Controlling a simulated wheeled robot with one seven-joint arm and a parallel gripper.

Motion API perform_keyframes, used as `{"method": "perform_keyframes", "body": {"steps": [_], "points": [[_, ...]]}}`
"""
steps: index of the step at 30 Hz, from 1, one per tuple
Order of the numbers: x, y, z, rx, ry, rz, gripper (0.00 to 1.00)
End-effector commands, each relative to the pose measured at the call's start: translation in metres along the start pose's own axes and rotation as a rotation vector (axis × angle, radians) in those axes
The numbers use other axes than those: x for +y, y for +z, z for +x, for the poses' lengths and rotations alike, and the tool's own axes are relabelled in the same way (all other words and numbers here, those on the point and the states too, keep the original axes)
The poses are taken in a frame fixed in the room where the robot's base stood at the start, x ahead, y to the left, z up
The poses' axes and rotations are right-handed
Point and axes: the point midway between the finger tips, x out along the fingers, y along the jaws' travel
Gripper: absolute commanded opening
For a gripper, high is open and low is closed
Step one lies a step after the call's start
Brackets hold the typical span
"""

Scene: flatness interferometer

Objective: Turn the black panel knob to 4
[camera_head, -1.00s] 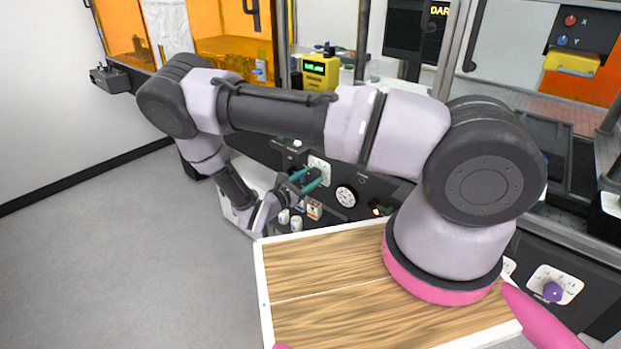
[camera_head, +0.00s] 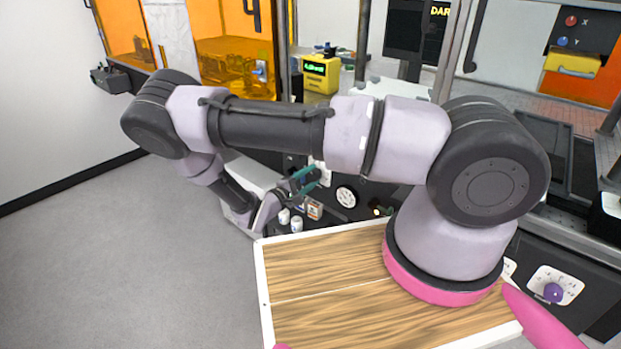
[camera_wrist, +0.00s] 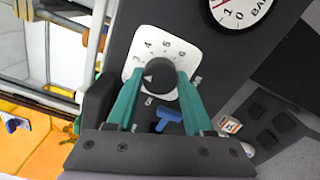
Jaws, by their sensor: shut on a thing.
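The black panel knob (camera_wrist: 158,84) sits on a white numbered dial plate (camera_wrist: 180,44) in the wrist view. Figures such as 3, 4, 5 and 6 show around its far side. A pale mark on the knob's left part seems to face the low-number side, but its exact reading is unclear. My gripper (camera_wrist: 160,76) has its two green fingers on the knob's left and right sides and is shut on it. In the head view my gripper (camera_head: 305,181) is at the panel; the knob is hidden behind the fingers there, with only a bit of the plate showing.
A round gauge (camera_wrist: 238,10) is beside the dial; it also shows in the head view (camera_head: 346,196). A blue handle-like part (camera_wrist: 169,117) is close below the knob. A purple knob (camera_head: 552,292) is far right on the panel. A yellow meter (camera_head: 320,73) stands above.

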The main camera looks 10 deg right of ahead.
Motion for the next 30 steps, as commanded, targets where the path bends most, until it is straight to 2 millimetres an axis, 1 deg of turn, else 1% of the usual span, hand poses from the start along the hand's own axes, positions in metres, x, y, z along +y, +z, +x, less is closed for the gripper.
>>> {"method": "perform_keyframes", "body": {"steps": [12,18,24,30], "points": [[0.0004,-0.0003,-0.0011,0.002,-0.001,0.394,0.00],[0.0006,-0.0003,-0.0014,0.003,-0.002,0.563,0.00],[0.0007,0.0002,-0.0010,0.002,-0.001,0.695,0.00],[0.0006,0.0003,-0.0009,0.002,-0.002,0.779,0.00]]}}
